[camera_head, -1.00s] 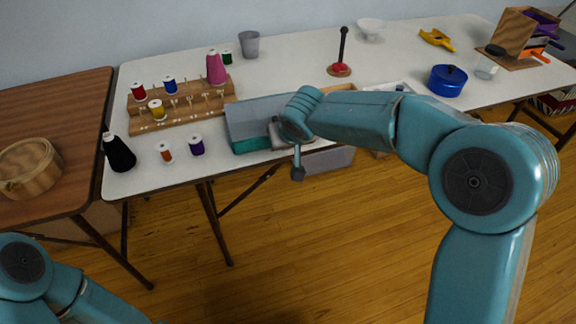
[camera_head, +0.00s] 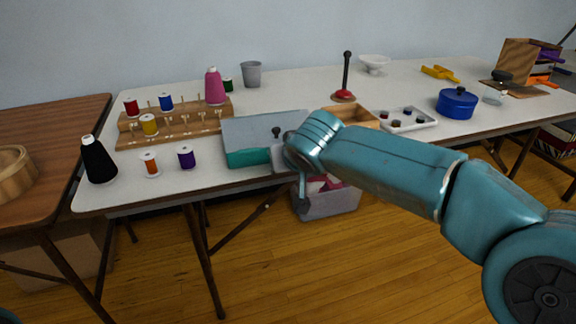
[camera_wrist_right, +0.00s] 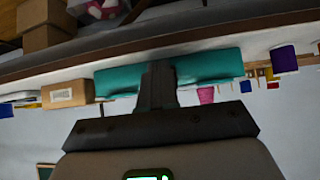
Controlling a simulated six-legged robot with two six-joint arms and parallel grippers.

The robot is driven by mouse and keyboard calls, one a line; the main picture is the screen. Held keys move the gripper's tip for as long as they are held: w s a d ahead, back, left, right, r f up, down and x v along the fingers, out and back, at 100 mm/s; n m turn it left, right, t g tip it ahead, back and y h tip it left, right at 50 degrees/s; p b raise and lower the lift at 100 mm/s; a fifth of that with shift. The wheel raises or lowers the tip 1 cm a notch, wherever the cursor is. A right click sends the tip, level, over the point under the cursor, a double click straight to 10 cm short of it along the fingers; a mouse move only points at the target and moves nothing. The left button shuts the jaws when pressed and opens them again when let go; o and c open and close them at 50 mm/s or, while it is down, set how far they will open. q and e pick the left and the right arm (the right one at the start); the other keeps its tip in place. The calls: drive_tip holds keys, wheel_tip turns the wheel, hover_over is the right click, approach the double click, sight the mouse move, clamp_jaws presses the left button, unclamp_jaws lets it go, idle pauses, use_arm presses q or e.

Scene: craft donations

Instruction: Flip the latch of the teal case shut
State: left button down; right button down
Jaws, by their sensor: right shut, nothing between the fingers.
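The teal case (camera_head: 246,158) lies at the front edge of the white table, with a grey-blue lid (camera_head: 262,128) that looks down. Its teal front (camera_wrist_right: 208,66) spans the upper middle of the right wrist view, where the picture is upside down. My right gripper (camera_wrist_right: 158,70) is shut and empty, its tips in front of the case's front face. I cannot tell whether they touch it. The latch cannot be made out. My left gripper is out of view.
Left of the case stand a purple spool (camera_head: 186,157), an orange spool (camera_head: 151,165) and a black cone (camera_head: 97,160). A spool rack (camera_head: 190,127) is behind. A wooden box (camera_head: 357,114) and a white tray (camera_head: 425,122) are to the right. A grey bin (camera_head: 338,203) sits below.

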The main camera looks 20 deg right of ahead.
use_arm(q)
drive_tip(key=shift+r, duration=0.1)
use_arm(e)
drive_tip(key=shift+r, duration=0.15)
use_arm(q)
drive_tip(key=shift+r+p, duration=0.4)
drive_tip(key=shift+p, duration=0.15)
use_arm(e)
drive_tip(key=shift+r, duration=0.6)
